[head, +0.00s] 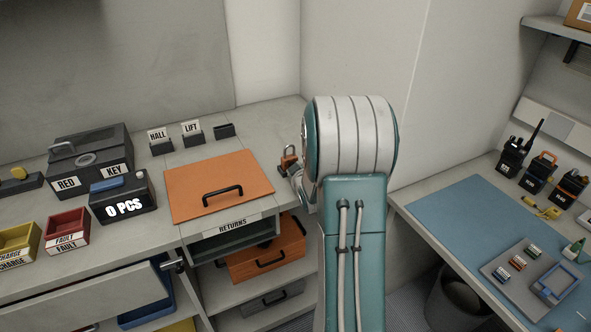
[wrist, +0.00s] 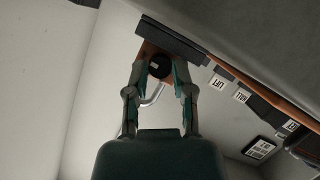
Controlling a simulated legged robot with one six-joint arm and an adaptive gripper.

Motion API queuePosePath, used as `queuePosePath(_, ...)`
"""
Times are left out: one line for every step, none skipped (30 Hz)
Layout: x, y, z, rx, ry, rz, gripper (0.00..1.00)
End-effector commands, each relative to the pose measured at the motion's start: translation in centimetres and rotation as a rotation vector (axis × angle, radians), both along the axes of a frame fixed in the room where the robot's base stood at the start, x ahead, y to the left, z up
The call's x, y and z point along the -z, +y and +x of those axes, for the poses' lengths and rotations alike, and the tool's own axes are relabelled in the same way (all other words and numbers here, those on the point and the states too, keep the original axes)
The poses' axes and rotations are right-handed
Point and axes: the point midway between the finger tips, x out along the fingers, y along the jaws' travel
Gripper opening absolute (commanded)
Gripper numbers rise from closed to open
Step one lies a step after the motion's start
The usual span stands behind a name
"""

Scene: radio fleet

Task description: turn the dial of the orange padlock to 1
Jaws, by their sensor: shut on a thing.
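The orange padlock (head: 287,162) is at the right end of the back counter, beside the orange lid and partly hidden by my arm. In the wrist view its orange body (wrist: 147,49) shows between and behind my fingers, with the pale shackle (wrist: 153,94) hanging in the picture. Its round black dial (wrist: 159,66) sits between my fingertips. My gripper (wrist: 160,71) is shut on the dial, one finger on each side. The number on the dial is too small to read.
An orange lid (head: 218,187) with a black handle lies left of the padlock. HALL (head: 158,147) and LIFT (head: 193,136) holders stand behind it. A black RED KEY box (head: 90,158) is further left. A wall rises close behind. A blue mat (head: 470,225) lies on the right bench.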

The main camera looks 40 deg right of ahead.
Motion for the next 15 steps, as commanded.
queuePosePath(0.14, 0.11, -0.01, -0.002, 0.007, -0.015, 0.00)
queuePosePath(0.15, 0.11, -0.01, -0.002, 0.009, -0.024, 0.00)
queuePosePath(0.16, 0.13, 0.00, -0.002, 0.011, -0.035, 0.00)
queuePosePath(0.16, 0.14, 0.00, -0.002, 0.013, -0.043, 0.00)
queuePosePath(0.16, 0.14, 0.00, -0.002, 0.015, -0.049, 0.00)
queuePosePath(0.18, 0.14, 0.00, -0.002, 0.016, -0.056, 0.00)
queuePosePath(0.17, 0.14, 0.00, -0.002, 0.017, -0.060, 0.00)
queuePosePath(0.17, 0.14, 0.00, -0.002, 0.018, -0.064, 0.00)
queuePosePath(0.17, 0.14, 0.00, -0.002, 0.019, -0.068, 0.00)
queuePosePath(0.17, 0.14, 0.00, -0.002, 0.019, -0.069, 0.00)
queuePosePath(0.17, 0.14, 0.00, -0.002, 0.020, -0.071, 0.00)
queuePosePath(0.17, 0.14, 0.00, -0.002, 0.020, -0.072, 0.00)
queuePosePath(0.18, 0.13, 0.00, -0.003, 0.020, -0.072, 0.00)
queuePosePath(0.17, 0.12, 0.00, -0.002, 0.020, -0.073, 0.00)
queuePosePath(0.18, 0.13, 0.00, -0.003, 0.020, -0.072, 0.00)
